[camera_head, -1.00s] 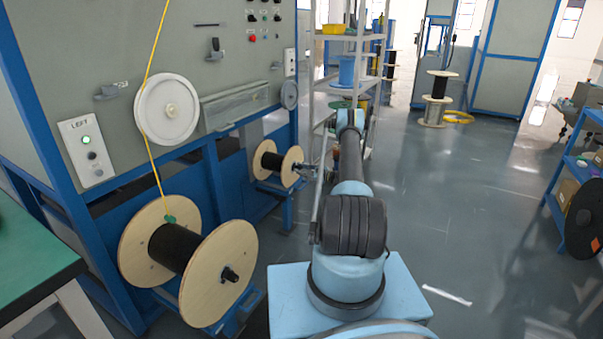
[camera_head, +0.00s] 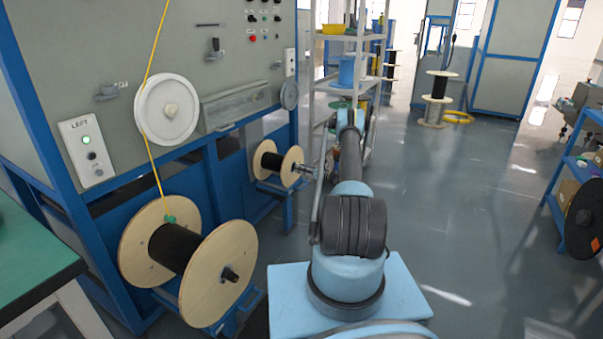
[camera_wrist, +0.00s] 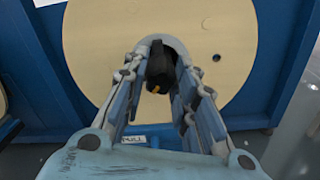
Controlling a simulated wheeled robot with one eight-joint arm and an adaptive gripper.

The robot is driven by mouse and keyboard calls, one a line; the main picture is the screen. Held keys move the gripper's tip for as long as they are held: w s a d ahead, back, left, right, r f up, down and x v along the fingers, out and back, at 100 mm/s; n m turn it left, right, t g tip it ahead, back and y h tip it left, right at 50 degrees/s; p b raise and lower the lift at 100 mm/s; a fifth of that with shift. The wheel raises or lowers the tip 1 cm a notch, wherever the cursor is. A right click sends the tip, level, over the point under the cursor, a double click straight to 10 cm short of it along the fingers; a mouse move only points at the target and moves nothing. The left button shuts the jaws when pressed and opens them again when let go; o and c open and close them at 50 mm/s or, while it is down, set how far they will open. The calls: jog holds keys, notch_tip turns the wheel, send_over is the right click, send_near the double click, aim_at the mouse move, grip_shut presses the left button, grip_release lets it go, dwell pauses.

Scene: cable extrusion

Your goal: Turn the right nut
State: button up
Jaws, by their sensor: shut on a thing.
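The right nut (camera_wrist: 160,66) is a black knob at the hub of the right spool, with a small orange mark on it. The right spool (camera_head: 291,163) has pale wooden flanges and a black core; its flange (camera_wrist: 225,25) fills much of the wrist view. My gripper (camera_wrist: 160,58) is shut on the right nut, with a finger on each side of it. In the head view my gripper (camera_head: 308,170) is small and sits at the spool's right flange, and the nut cannot be made out there.
A larger spool (camera_head: 232,285) with black cable stands at the lower left on the blue frame. A yellow cable (camera_head: 151,150) runs past a white pulley (camera_head: 168,109) to it. A shelf rack (camera_head: 335,67) stands close behind my arm.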

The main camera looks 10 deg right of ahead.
jog(key=m, duration=1.1)
jog(key=shift+f, duration=0.1)
jog(key=shift+m, duration=0.4)
jog(key=o, duration=1.1)
jog(key=shift+c, duration=0.2)
jog(key=shift+d, duration=0.1)
jog(key=v, duration=1.1)
jog(key=shift+s+d, duration=0.25)
jog(key=shift+d, duration=0.05)
